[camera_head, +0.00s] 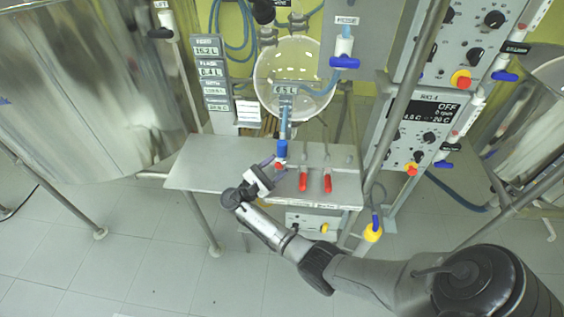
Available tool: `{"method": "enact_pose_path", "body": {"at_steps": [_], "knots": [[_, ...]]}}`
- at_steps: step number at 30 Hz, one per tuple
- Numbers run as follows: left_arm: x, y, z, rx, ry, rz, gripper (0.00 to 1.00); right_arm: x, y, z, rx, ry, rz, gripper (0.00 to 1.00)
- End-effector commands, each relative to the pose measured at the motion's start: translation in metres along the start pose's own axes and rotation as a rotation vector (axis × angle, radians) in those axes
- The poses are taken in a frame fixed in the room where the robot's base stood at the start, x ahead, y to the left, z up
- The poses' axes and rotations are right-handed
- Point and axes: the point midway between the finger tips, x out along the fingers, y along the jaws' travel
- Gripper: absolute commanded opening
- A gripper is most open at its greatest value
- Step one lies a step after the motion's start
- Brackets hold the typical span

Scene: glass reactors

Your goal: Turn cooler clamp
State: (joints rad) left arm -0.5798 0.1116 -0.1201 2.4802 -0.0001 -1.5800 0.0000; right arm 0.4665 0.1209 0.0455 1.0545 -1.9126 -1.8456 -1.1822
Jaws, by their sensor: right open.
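My right gripper (272,167) reaches in from the lower right. I cannot tell whether the jaws touch the fitting. Which part is the cooler clamp is not clear from this view. My left gripper is not in view.
A round glass vessel (294,75) stands above the metal table (200,165). A control panel (425,112) with knobs is on the right, behind a slanted metal pole (402,90). A large steel tank (90,90) fills the left. The table's left part is bare.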

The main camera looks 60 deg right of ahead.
Motion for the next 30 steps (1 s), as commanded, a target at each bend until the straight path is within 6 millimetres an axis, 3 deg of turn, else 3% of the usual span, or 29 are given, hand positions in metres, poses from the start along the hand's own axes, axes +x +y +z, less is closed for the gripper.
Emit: {"method": "enact_pose_path", "body": {"at_steps": [3,9,18,30], "knots": [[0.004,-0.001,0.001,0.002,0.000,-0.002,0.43,-0.028,0.001,0.000,-0.001,0.003,0.001,0.50],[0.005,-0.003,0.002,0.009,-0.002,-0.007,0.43,-0.069,0.010,0.018,0.001,0.003,0.000,0.50],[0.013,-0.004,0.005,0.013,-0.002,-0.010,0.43,-0.115,0.018,0.035,0.000,0.003,-0.002,0.50],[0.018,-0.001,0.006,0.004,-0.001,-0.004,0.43,-0.132,0.023,0.044,0.000,0.000,-0.001,0.50]]}}
